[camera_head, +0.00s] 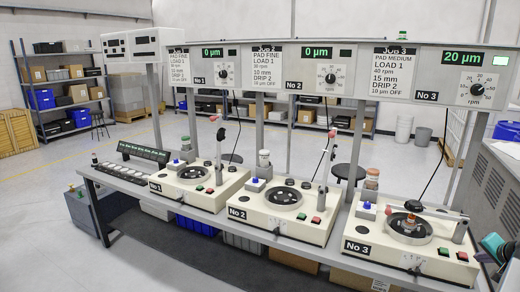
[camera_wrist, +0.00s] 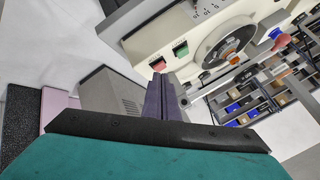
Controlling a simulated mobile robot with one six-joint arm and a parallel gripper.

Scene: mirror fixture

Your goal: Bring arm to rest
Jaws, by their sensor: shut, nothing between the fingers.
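My gripper (camera_wrist: 161,82) shows in the wrist view with its two dark fingers together and nothing between them. The teal housing of my arm fills the bottom of that view. In the head view, a teal part of my arm shows at the right edge, beside machine No 3 (camera_head: 365,262). In the wrist view, the fingers point toward a cream machine (camera_wrist: 143,44) with a red button (camera_wrist: 158,64) and a green button (camera_wrist: 181,49). They appear apart from it, though the depth is hard to judge.
Machines No 2 (camera_head: 312,229) and No 1 (camera_head: 233,181) stand left of No 3 on the long bench (camera_head: 203,217). A grey vented cabinet (camera_head: 490,176) stands at the right edge. Display panels hang above the machines. Open floor lies behind the bench.

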